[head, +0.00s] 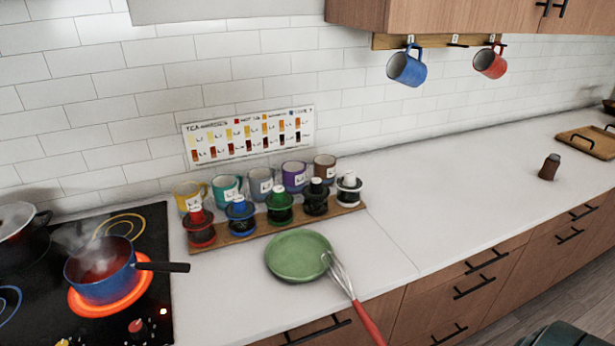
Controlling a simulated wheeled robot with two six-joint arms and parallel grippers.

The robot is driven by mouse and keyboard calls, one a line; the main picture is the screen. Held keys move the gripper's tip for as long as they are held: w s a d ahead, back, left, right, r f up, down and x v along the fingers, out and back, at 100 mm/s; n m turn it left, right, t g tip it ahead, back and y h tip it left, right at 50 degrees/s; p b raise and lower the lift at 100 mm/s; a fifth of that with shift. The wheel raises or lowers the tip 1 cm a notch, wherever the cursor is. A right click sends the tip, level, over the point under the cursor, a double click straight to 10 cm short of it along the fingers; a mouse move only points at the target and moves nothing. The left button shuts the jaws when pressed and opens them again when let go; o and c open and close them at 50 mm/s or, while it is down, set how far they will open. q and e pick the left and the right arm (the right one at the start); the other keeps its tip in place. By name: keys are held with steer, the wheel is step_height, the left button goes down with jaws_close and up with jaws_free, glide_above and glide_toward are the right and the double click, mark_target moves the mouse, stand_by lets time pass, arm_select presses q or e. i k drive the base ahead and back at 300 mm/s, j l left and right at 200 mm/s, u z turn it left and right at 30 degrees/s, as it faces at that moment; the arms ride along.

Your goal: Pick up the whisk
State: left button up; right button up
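The whisk (352,293) has silver wires and a red handle. Its wire end lies at the right rim of a green plate (297,257). Its handle points toward the bottom of the view and reaches past the counter's front edge, over the drawers. Whether the wires rest on the rim or only beside it, I cannot tell. Neither of my grippers shows in the head view.
A blue pan (103,271) steams on a glowing burner at the left, its dark handle pointing right. A wooden rack (267,231) with colored jars stands behind the plate, mugs behind it. The counter (440,213) right of the whisk is clear.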

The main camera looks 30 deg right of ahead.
mark_target(370, 325)
steer(key=z, duration=1.3)
steer(key=l, duration=0.2)
steer(key=i+l+u, duration=0.1)
steer(key=i+l, duration=0.05)
steer(key=l, duration=0.1)
